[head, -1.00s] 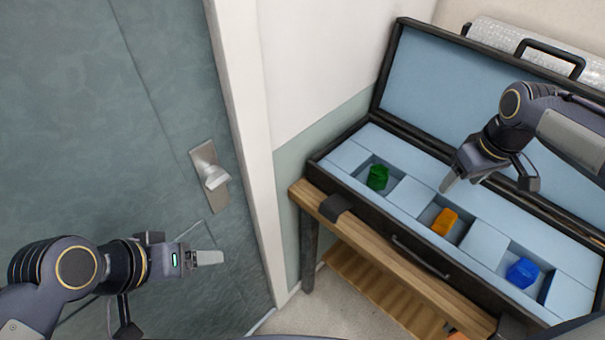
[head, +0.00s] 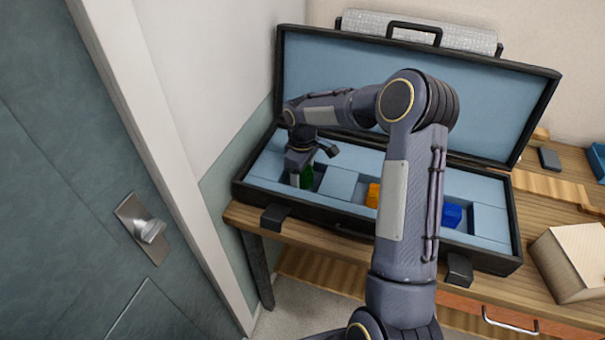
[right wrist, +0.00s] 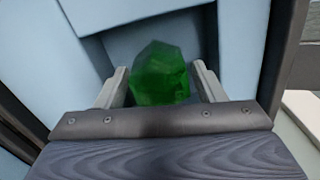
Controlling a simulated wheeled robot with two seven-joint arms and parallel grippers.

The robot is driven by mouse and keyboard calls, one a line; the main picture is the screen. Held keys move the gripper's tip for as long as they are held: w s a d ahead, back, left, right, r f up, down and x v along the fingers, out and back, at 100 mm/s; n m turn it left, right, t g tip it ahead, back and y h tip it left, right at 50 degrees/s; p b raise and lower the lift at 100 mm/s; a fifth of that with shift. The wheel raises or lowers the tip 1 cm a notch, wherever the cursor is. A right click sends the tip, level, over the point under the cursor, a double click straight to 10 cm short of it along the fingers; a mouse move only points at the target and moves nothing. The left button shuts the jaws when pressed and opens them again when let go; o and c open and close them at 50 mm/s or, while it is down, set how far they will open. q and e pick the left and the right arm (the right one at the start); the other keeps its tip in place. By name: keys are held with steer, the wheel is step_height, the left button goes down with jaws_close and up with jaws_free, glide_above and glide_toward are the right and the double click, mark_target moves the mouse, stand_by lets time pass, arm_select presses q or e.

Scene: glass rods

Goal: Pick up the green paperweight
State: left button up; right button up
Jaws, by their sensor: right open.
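The green paperweight (head: 307,177) sits in the left compartment of the foam-lined case (head: 340,211), partly hidden by my right gripper in the head view. In the right wrist view the green paperweight (right wrist: 160,75) is a faceted translucent block lying between my two fingers. My right gripper (head: 299,176) is open and reaches down into that compartment. In the right wrist view the fingers of my right gripper (right wrist: 158,88) stand on either side of the paperweight, with a gap showing at each side. My left gripper is not in view.
An orange piece (head: 373,194) and a blue piece (head: 451,215) sit in the other compartments, partly behind my right arm. The open lid (head: 470,105) stands behind. A wooden block (head: 570,262) is on the table at right; a door (head: 75,200) is at left.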

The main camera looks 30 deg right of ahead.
steer(key=shift+f, duration=0.3)
steer(key=c, duration=0.8)
steer(key=shift+r, duration=0.1)
steer(key=shift+c, duration=0.6)
steer(key=shift+r, duration=0.1)
